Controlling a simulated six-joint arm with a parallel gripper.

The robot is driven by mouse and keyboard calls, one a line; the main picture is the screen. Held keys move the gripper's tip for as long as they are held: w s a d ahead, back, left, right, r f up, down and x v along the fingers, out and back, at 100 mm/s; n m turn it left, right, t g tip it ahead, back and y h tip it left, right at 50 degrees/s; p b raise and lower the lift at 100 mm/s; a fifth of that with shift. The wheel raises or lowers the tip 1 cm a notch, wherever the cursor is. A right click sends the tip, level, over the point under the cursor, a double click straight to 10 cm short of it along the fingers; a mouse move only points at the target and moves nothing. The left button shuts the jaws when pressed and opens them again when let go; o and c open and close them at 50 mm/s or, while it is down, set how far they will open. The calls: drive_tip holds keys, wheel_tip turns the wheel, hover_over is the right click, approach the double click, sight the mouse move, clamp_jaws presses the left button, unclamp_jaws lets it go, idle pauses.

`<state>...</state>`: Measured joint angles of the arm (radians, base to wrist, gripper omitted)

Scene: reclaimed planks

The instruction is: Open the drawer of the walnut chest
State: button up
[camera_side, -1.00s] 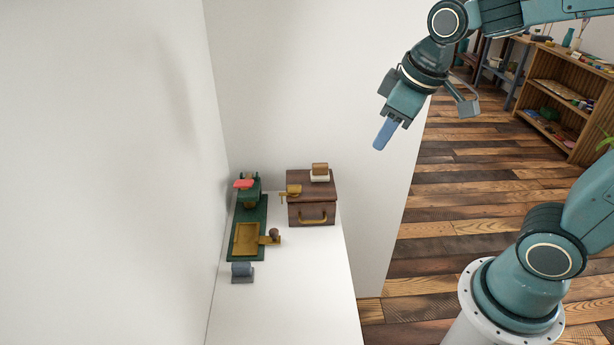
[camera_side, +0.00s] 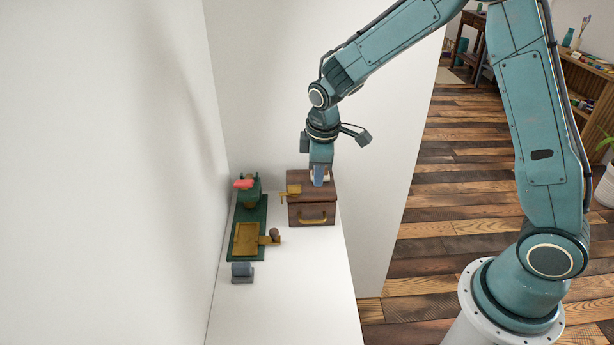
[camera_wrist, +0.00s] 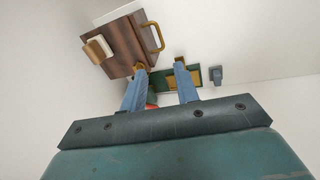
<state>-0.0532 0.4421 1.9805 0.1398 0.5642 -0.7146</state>
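The walnut chest (camera_side: 311,204) stands on the white table by the back wall. Its drawer looks shut, with a brass bail handle (camera_side: 313,218) on the front face; the handle also shows in the wrist view (camera_wrist: 155,38). My gripper (camera_side: 319,181) appears over the chest's top in the side view, above and apart from the handle. In the wrist view my gripper (camera_wrist: 161,67) is open, its two blue fingers spread with nothing between them. The chest lies up and left of the fingers there.
A brown block (camera_wrist: 97,49) on a white piece sits on the chest top, mostly hidden by my fingers in the side view. A brass piece (camera_side: 292,190) juts from the chest's left side. A green press-like fixture (camera_side: 262,213) and grey block (camera_side: 243,272) stand left. Front table is clear.

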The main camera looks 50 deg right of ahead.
drive_tip(key=n, duration=0.1)
hover_over(312, 221)
drive_tip(key=s+a, duration=0.2)
wheel_tip(312, 221, down, 4)
drive_tip(key=shift+f, duration=0.1)
drive_tip(key=shift+f, duration=0.15)
drive_tip(key=shift+w+d+f, duration=0.3)
drive_tip(key=shift+f, duration=1.9)
drive_tip(key=shift+w+d+f, duration=0.25)
drive_tip(key=shift+d+f, duration=0.05)
drive_tip(key=shift+f, duration=1.9)
drive_tip(key=shift+w+d+f, duration=0.3)
drive_tip(key=shift+f, duration=1.9)
drive_tip(key=shift+c, duration=0.2)
clamp_jaws()
